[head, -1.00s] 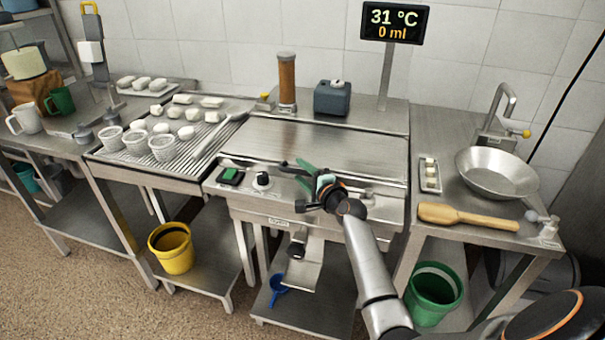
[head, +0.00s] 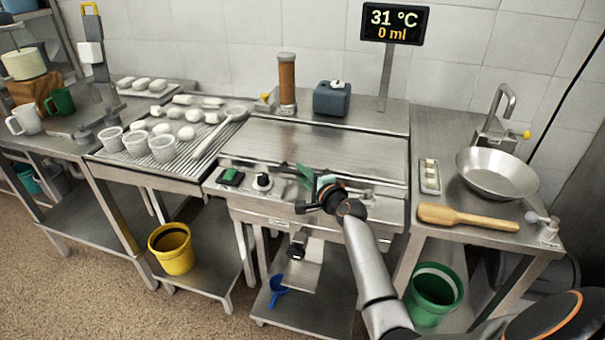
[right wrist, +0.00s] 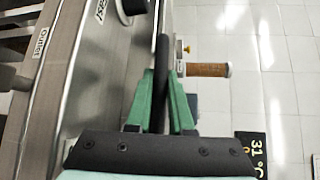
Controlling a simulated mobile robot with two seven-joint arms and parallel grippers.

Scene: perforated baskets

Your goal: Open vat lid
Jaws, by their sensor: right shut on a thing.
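The vat (head: 380,195) stands mid-counter in the head view, with its flat steel lid (head: 330,143) on top. The lid looks down, though a slight lift is hard to judge. My right gripper (head: 306,174), with green fingers, is at the vat's front edge, right of the knob. In the right wrist view its fingers (right wrist: 160,80) are shut on a dark bar (right wrist: 161,65), which looks like the lid's handle. The bar's ends are partly hidden. My left gripper is out of view.
A display (head: 395,22) stands behind the vat. A blue-grey box (head: 332,100) and a brown cylinder (head: 287,85) sit behind the lid. A draining rack (head: 185,155) with white pieces is left. A pan (head: 497,176) and wooden paddle (head: 465,217) are right.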

